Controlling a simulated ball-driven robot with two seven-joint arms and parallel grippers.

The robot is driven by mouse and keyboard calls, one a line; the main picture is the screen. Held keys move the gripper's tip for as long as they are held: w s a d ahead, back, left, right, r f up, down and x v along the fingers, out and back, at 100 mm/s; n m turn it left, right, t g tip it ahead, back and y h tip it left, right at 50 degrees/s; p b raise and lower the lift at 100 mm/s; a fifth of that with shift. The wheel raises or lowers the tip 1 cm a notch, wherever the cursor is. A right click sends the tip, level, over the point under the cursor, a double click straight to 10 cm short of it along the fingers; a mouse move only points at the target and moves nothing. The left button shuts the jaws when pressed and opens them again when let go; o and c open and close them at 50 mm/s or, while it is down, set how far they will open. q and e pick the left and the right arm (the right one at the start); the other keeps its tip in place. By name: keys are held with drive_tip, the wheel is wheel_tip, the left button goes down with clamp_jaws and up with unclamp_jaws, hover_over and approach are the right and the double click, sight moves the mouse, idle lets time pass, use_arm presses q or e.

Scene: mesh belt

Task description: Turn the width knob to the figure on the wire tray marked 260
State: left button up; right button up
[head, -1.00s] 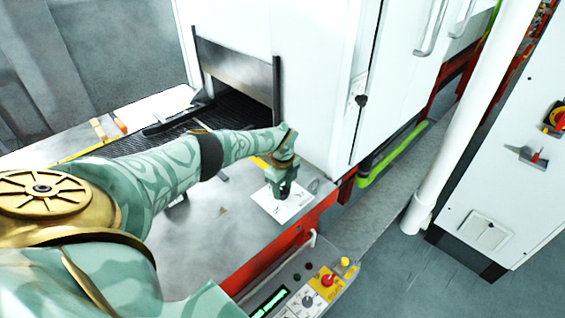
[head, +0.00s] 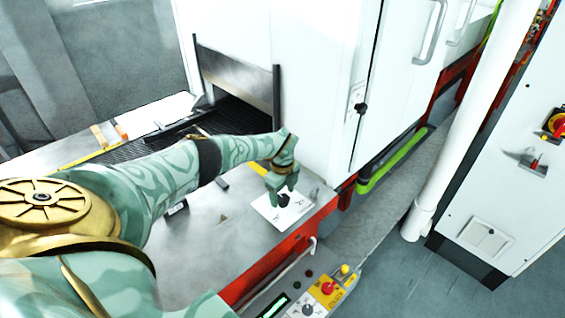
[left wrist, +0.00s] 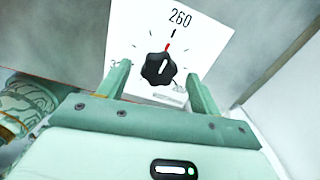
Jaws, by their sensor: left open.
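The black width knob (head: 284,200) stands on a white dial plate (head: 296,216) on the metal table. In the left wrist view the knob (left wrist: 158,70) has a red pointer aimed at the bold tick under the printed figure 260 on the plate (left wrist: 212,38). My left gripper (head: 281,188) is just above the knob. Its fingers are open (left wrist: 159,82), one on each side of the knob and apart from it, with nothing held. Another figure at the plate's left is partly hidden by a finger. I cannot make out a wire tray. My right gripper is not in view.
A white machine housing (head: 322,90) rises behind the plate, with a dark mesh belt (head: 235,119) entering its opening. A control panel (head: 300,296) with a red button is at the front. A white pipe (head: 458,130) stands at right.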

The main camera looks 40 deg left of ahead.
sight(282, 197)
use_arm(q)
wheel_tip(282, 197, up, 16)
drive_tip(key=p, duration=0.2)
drive_tip(key=shift+f, duration=0.25)
drive_tip(key=shift+f, duration=0.1)
